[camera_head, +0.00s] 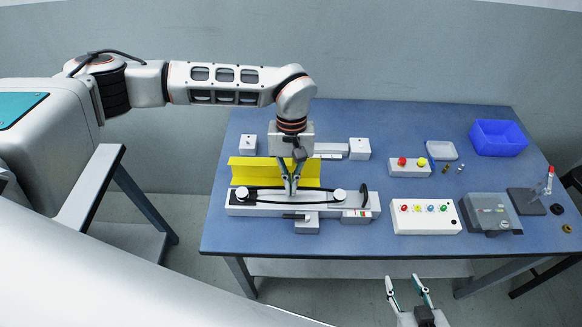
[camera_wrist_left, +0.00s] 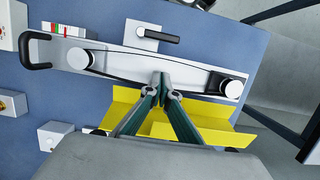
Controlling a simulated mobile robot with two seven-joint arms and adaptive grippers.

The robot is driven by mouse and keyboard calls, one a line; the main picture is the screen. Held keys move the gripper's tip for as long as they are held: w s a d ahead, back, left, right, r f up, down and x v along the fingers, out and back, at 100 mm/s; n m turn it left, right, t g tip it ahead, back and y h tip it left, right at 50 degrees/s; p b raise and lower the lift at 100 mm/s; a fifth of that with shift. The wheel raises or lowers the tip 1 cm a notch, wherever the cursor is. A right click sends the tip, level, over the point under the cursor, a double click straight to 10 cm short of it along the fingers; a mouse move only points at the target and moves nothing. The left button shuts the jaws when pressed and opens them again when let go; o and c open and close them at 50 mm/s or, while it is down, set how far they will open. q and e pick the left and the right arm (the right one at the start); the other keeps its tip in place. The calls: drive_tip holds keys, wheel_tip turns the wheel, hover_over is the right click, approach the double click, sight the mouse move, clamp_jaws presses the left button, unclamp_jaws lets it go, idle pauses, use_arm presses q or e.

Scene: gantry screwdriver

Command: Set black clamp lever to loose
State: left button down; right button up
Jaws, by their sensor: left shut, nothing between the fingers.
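The black clamp lever (camera_head: 295,216) sticks out sideways from a small pale block at the front of the white belt unit (camera_head: 260,210). In the left wrist view the lever (camera_wrist_left: 162,37) lies roughly along the unit's long side. My left gripper (camera_head: 291,192) points down over the middle of the unit, its fingers shut and empty. In the left wrist view its fingertips (camera_wrist_left: 162,92) are by the unit's edge at the yellow part, apart from the lever. I cannot tell whether they touch the unit. My right gripper (camera_head: 402,279) is open and empty, in front of the table.
A yellow angled guard (camera_head: 245,172) stands behind the belt unit. A curved black handle (camera_head: 364,194) is at its right end, beside a scale (camera_head: 356,214) with red and green marks. Button boxes (camera_head: 427,217) and a blue bin (camera_head: 498,138) are to the right.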

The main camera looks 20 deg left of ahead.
sight(291, 209)
use_arm(q)
drive_tip(key=s, duration=0.2)
drive_tip(key=s+d+p, duration=0.1)
drive_tip(key=s, duration=0.1)
drive_tip(key=shift+d+f, duration=0.1)
drive_tip(key=shift+f, duration=0.25)
drive_tip(key=shift+f, duration=0.1)
